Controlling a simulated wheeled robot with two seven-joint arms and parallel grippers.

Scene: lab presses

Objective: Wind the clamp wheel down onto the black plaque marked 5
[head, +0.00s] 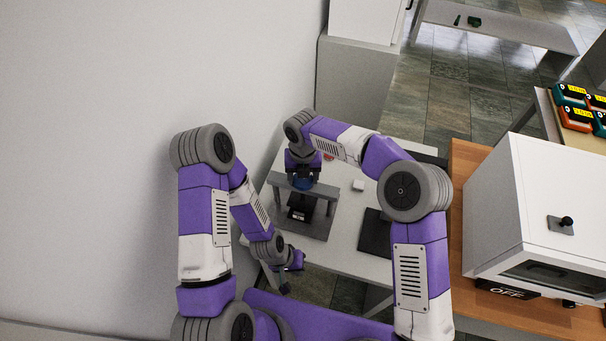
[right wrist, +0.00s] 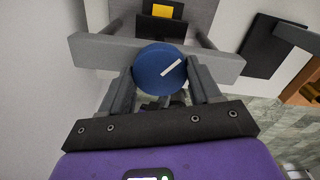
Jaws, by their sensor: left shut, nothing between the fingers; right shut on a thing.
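The clamp press is grey, with a crossbeam (head: 325,190) on posts over a base. Its blue wheel (right wrist: 160,70) has a white line on top, tilted up to the right in the right wrist view. My right gripper (head: 303,178) is above the crossbeam, shut on the wheel, with a finger on each side of it. A black plaque (head: 299,208) lies under the crossbeam; its number is not readable. In the right wrist view a black piece with a yellow patch (right wrist: 163,11) shows beyond the crossbeam. My left gripper (head: 285,287) is shut and empty, in front of the press, low beside the table.
The press stands on a white table (head: 345,233). A white cabinet (head: 530,190) stands on a wooden bench farther right. A wall closes off the left.

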